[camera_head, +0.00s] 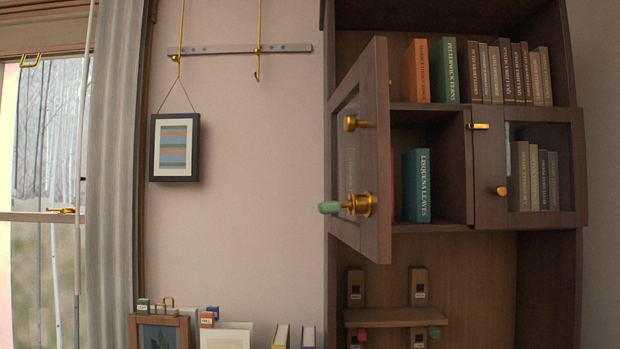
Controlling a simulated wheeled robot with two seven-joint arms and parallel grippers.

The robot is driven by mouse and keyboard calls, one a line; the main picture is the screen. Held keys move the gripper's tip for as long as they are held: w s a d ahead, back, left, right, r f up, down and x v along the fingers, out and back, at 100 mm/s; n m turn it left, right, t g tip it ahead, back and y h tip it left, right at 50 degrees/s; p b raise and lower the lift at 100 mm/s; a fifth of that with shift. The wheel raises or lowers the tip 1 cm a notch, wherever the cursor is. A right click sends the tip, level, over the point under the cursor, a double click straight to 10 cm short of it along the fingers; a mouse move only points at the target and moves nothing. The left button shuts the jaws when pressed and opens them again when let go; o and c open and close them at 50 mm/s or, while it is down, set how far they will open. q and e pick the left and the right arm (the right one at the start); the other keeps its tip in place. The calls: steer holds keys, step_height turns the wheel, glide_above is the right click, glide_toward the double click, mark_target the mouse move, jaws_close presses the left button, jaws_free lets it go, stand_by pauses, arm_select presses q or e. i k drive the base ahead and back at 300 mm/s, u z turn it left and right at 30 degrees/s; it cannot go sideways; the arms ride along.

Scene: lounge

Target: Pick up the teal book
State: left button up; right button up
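The teal book (416,186) stands upright inside the middle-left compartment of the wooden cabinet (435,122), its spine facing out. The cabinet door (374,160) for this compartment stands swung open toward me and covers the compartment's left part. A gold lock with a green-handled key (330,207) sits in the door, below a gold knob (356,123). Neither of my grippers is in view.
Orange, green and several brown books (447,70) stand on the shelf above. A glass door (530,165) on the right is closed over more books. A small shelf (395,317) is below. A framed picture (174,147) hangs on the left wall. Free room lies right of the teal book.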

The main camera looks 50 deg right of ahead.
mark_target(416, 163)
steer(key=z, duration=1.8)
